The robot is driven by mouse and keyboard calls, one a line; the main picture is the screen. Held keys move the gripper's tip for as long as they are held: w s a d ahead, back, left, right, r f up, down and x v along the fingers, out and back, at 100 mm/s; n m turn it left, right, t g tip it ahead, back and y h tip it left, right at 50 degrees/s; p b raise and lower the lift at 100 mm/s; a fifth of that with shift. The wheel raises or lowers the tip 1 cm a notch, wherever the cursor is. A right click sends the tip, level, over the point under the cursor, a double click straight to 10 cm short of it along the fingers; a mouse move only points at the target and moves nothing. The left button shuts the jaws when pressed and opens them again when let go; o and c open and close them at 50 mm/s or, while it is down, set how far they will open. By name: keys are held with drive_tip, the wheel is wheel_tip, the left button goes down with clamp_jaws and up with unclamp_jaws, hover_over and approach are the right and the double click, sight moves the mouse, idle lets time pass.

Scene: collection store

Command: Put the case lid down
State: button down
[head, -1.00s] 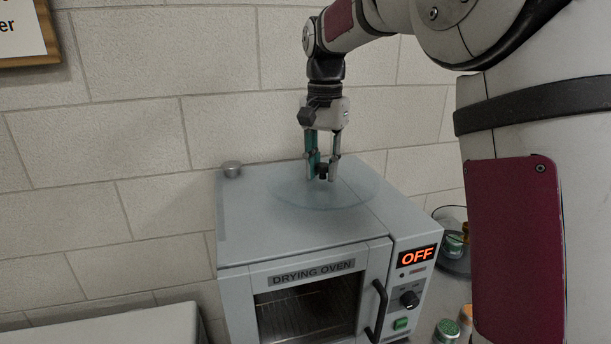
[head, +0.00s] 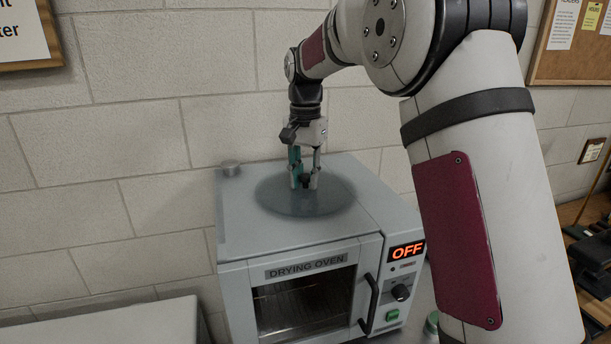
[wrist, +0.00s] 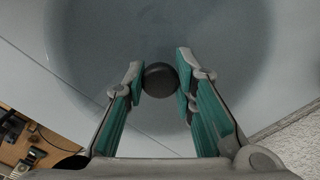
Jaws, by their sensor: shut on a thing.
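The case lid (head: 333,200) is a round, see-through disc with a small dark knob (wrist: 160,79) at its middle. My gripper (head: 305,183) points down and is shut on that knob. In the wrist view the knob sits between the two fingertips. The lid is level, over the top of the drying oven (head: 240,232), with a dark shade beneath it. I cannot tell whether its underside touches the oven top.
A small grey metal cap (head: 230,168) stands on the oven's back left corner, left of the lid. The brick wall (head: 150,150) is close behind. A pale surface (head: 120,328) lies lower left. A green-lidded jar (head: 432,322) is partly hidden by my arm.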

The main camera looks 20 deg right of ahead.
sight(305, 175)
drive_tip(key=c, duration=1.3)
unclamp_jaws()
drive_tip(key=shift+f, duration=0.1)
wheel_tip(305, 175, up, 11)
drive_tip(key=b, duration=0.4)
drive_tip(key=s+r+n+t, duration=0.2)
drive_tip(key=s+r, duration=0.1)
drive_tip(key=s, duration=0.5)
drive_tip(key=shift+s+f+n+t, duration=0.6)
drive_tip(key=shift+s+f+n, duration=0.55)
drive_tip(key=shift+s+f, duration=1.8)
drive_tip(key=shift+s+f+n+t, duration=0.6)
drive_tip(key=shift+s+f+n, duration=0.75)
drive_tip(key=shift+s, duration=3.05)
drive_tip(key=shift+s+f+n+t, duration=0.6)
drive_tip(key=shift+s+f+n, duration=0.4)
drive_tip(key=shift+s+f, duration=2)
drive_tip(key=shift+s+r, duration=0.65)
drive_tip(key=shift+r, duration=0.05)
